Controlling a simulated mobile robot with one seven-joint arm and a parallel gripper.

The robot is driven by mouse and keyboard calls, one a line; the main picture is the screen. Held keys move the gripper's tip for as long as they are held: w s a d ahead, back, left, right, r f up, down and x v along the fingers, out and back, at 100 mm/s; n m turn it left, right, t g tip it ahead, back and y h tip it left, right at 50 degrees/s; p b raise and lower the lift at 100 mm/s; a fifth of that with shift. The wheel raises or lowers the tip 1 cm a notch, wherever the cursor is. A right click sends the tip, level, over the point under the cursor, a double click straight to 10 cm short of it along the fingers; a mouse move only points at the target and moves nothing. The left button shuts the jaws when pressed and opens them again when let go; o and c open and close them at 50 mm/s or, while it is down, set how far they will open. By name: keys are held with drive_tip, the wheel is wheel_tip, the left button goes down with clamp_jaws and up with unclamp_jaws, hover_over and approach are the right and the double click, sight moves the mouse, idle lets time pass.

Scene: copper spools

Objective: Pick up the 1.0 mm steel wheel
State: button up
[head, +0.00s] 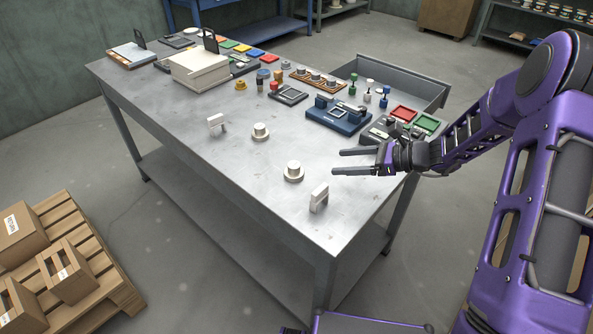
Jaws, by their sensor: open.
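No 1.0 mm marking is readable, so I cannot tell which piece is the steel wheel. Two pale round flanged pieces stand on the metal table (190,138): the nearer flanged piece (293,172) and the farther flanged piece (260,132). Several small grey round pieces sit on a wooden rack (296,78) farther back; they are too small to identify. My gripper (338,162) is open and empty, reaching in from the right above the table. In the picture its fingertips are just right of the nearer flanged piece and apart from it.
Pale upright blocks stand near the front (319,198) and left (217,122). An open drawer (400,80) juts out at the back right. The front-left tabletop is clear.

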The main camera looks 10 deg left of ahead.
sight(298, 165)
drive_tip(key=x, duration=1.5)
drive_tip(key=shift+s+a, duration=0.1)
drive_tip(key=shift+s, duration=0.25)
clamp_jaws()
